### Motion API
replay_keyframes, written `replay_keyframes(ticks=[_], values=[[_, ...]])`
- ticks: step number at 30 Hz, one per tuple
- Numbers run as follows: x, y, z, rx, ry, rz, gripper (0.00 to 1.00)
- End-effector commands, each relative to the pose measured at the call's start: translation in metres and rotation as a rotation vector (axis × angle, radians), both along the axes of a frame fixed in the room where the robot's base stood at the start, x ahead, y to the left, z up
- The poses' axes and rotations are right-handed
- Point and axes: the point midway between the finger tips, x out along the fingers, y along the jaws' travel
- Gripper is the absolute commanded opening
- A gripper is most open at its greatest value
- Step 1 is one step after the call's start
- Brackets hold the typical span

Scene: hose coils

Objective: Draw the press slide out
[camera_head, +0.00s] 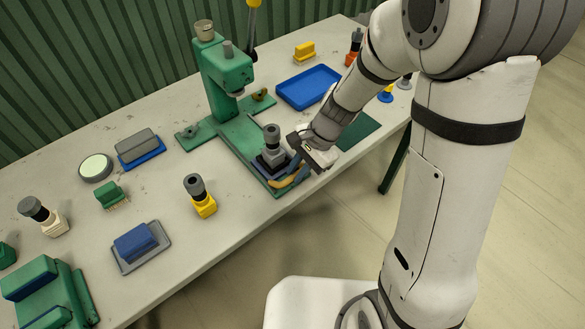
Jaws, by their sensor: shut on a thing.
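The green press (226,75) stands on the table with its base pointing toward the front edge. Its slide (253,148) runs along the base, and a dark block with a grey knob-topped stamp (272,146) stands near the front end of it. A yellow-tan handle (284,184) sits at the slide's front end. My gripper (296,176) reaches down from the right and is shut at this handle. The fingertips are partly hidden, so the exact hold is hard to see.
A blue tray (308,88) and a dark green mat (358,132) lie right of the press. A yellow stamp (200,196), a blue block on a grey pad (141,246) and a round tin (95,168) lie left. The table's front edge is close to my gripper, with open floor beyond.

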Motion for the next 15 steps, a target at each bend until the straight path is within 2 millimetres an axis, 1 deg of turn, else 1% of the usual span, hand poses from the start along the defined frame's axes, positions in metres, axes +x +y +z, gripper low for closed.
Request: replay_keyframes(ticks=[1,8,15], values=[[-0.0015,-0.0027,-0.0017,-0.005,0.002,0.003,0.18],[-0.0020,-0.0005,-0.0014,-0.004,0.003,0.006,0.36],[-0.0018,0.0005,-0.0004,-0.003,0.002,0.007,0.37]])
